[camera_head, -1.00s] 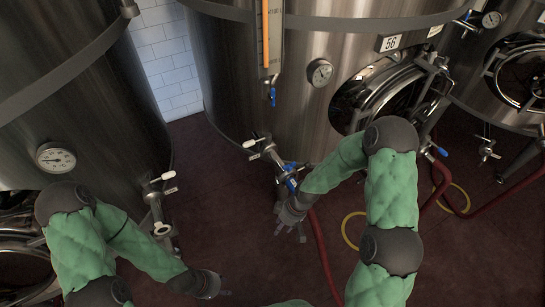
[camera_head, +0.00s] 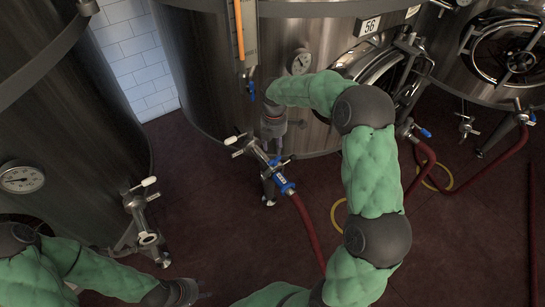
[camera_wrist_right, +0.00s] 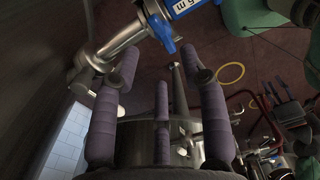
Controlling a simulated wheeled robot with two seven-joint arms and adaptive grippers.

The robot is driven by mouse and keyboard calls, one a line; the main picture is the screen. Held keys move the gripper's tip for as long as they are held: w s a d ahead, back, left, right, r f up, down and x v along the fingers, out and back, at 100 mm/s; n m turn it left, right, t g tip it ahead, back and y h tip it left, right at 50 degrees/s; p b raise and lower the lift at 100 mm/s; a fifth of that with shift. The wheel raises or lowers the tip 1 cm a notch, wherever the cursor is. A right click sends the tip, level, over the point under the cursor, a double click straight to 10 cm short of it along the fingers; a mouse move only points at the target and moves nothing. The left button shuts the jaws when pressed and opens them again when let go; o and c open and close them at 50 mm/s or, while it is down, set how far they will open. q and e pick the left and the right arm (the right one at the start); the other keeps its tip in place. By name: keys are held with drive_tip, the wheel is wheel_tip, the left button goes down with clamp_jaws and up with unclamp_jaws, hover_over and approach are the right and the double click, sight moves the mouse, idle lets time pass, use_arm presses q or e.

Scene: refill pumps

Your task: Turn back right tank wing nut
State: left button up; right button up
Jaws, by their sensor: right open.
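A steel valve (camera_head: 258,153) with a white-tipped handle juts from the front of the tank labelled 56 (camera_head: 215,75). A blue fitting (camera_head: 284,185) joins it to a red hose. A small blue wing-shaped part (camera_wrist_right: 160,32) sits on this fitting in the right wrist view, beside a blue band with white lettering. I cannot tell for sure that it is the wing nut. My right gripper (camera_head: 272,145) points down just above the valve, and its spread purple fingers (camera_wrist_right: 161,75) are open and empty, apart from the blue part. My left gripper (camera_head: 202,294) is low at the left, its fingers unclear.
Another valve (camera_head: 146,222) stands by the left tank (camera_head: 60,110). A red hose (camera_head: 308,232) runs down from the blue fitting. A yellow hose (camera_head: 335,215) lies on the dark red floor. A third tank (camera_head: 485,85) stands at the right. Floor between the valves is clear.

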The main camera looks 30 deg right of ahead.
sight(274, 158)
wheel_tip(274, 158, down, 6)
drive_tip(key=shift+f+b, duration=0.15)
drive_tip(key=shift+b, duration=0.65)
clamp_jaws()
